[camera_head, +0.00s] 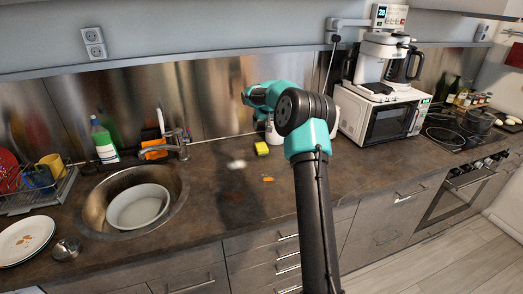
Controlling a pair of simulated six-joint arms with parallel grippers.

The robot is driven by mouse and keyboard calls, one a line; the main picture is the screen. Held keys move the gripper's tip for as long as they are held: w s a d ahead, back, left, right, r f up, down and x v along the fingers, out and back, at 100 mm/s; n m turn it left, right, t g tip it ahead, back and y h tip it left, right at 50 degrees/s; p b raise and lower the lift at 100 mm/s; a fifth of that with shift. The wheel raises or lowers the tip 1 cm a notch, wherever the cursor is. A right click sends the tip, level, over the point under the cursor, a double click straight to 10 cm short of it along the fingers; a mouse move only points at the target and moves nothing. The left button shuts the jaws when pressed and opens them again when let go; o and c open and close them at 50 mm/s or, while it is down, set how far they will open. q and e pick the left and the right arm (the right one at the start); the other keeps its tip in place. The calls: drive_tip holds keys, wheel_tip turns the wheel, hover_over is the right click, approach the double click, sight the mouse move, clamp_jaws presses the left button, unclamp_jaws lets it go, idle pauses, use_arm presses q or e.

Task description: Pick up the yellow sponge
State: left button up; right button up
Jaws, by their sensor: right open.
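The yellow sponge (261,148) lies on the dark countertop near the back wall, left of my right arm. My right gripper (249,98) is raised above and behind the sponge in the picture, apart from it and empty as far as I see. It is open, though its fingers are small and partly hidden by the teal wrist. My left gripper is not in view.
A sink with a white bowl (138,207) is at left, with a tap (180,145) and a green-white bottle (103,140) behind it. A small orange item (267,179) lies in front of the sponge. A microwave (385,118) stands right. The counter (225,205) has free room.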

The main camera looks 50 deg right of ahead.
approach(262, 146)
drive_tip(key=x, duration=0.5)
drive_tip(key=shift+w+d, duration=0.3)
drive_tip(key=shift+a+x, duration=0.2)
drive_tip(key=shift+x, duration=1.1)
drive_tip(key=shift+a+x, duration=0.15)
drive_tip(key=shift+x, duration=1.1)
drive_tip(key=shift+s+f, duration=0.15)
drive_tip(key=shift+s, duration=0.05)
drive_tip(key=shift+c, duration=0.4)
drive_tip(key=c, duration=0.9)
